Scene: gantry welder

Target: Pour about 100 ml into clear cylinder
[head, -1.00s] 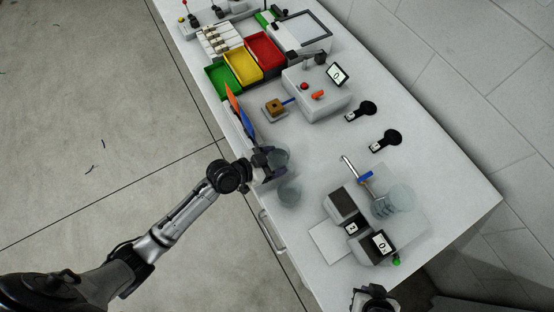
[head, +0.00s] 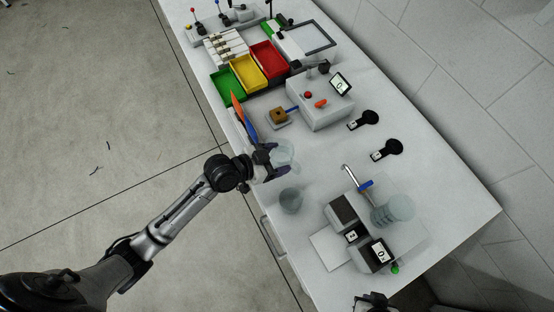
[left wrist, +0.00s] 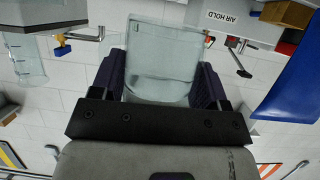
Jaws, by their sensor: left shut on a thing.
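My left gripper (head: 272,163) is shut on a clear beaker (head: 285,156) near the counter's left edge. The beaker fills the middle of the left wrist view (left wrist: 163,62), between the two dark fingers, with a faint line that may be a liquid surface. In the head view it looks tilted. A clear cylinder (head: 290,201) stands on the counter just below the held beaker in the picture, apart from it. A larger clear vessel (head: 394,211) stands by the blue-handled tap (head: 364,186). My right gripper (head: 372,301) shows only partly at the bottom edge; its fingers are unclear.
Grey devices with displays (head: 376,255) stand beside the large vessel. Orange and blue upright pieces (head: 248,122) stand close above the left gripper. Green, yellow and red bins (head: 268,61) and a grey control box (head: 318,103) lie farther up.

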